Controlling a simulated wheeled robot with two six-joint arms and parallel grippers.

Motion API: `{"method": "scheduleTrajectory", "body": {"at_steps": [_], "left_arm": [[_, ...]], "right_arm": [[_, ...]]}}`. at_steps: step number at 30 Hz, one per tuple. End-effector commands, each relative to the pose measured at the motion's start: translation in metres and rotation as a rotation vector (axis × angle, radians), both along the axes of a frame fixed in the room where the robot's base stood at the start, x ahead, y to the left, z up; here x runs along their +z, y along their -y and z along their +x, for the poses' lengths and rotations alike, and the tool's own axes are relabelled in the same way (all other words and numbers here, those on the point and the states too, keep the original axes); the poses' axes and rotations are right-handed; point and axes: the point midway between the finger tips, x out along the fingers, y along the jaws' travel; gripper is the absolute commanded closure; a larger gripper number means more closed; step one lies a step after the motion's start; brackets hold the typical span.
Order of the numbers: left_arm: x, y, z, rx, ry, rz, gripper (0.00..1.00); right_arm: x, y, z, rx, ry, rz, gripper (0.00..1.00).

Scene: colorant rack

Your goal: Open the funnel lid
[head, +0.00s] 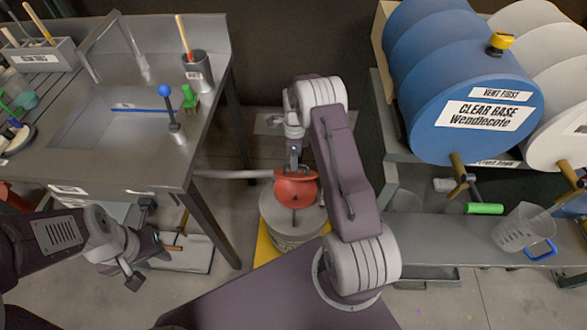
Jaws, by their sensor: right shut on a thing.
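The red funnel with its rounded lid (297,191) sits on top of a pale grey drum (290,226) between the sink bench and the barrel rack. My right gripper (293,169) reaches down to the far rim of the red funnel and is shut on it at the lid. The exact grip point is small and partly hidden by the gripper.
The steel sink bench (150,165) stands at the left. A grey pipe (232,174) runs from it towards the drum. Blue barrels (470,110) lie on a rack at the right, above a shelf with a clear jug (520,227). A yellow base (266,249) lies under the drum.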

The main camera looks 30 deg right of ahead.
Motion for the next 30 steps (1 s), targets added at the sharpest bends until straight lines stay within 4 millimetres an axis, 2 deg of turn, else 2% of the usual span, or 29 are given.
{"method": "scheduleTrajectory", "body": {"at_steps": [6, 22, 24, 25, 30], "left_arm": [[0.0024, -0.0001, -0.0001, 0.0, 0.0, 0.0, 0.64], [0.0029, -0.0001, 0.0, 0.0, 0.0, 0.0, 0.64], [0.0029, -0.0001, 0.0, 0.0, 0.0, 0.0, 0.64], [0.0029, 0.0, 0.0, 0.0, 0.0, 0.0, 0.64], [0.0033, 0.0, -0.0001, 0.0, 0.0, 0.0, 0.64]], "right_arm": [[0.0013, 0.0061, 0.0097, 0.003, 0.007, -0.004, 1.0], [0.0016, 0.0069, 0.0113, 0.002, 0.003, -0.001, 1.0], [0.0016, 0.0068, 0.0114, 0.002, 0.003, -0.001, 0.77], [0.0018, 0.0067, 0.0112, 0.002, 0.003, -0.001, 0.68], [0.0027, 0.0064, 0.0109, 0.002, 0.001, 0.0, 0.68]]}}
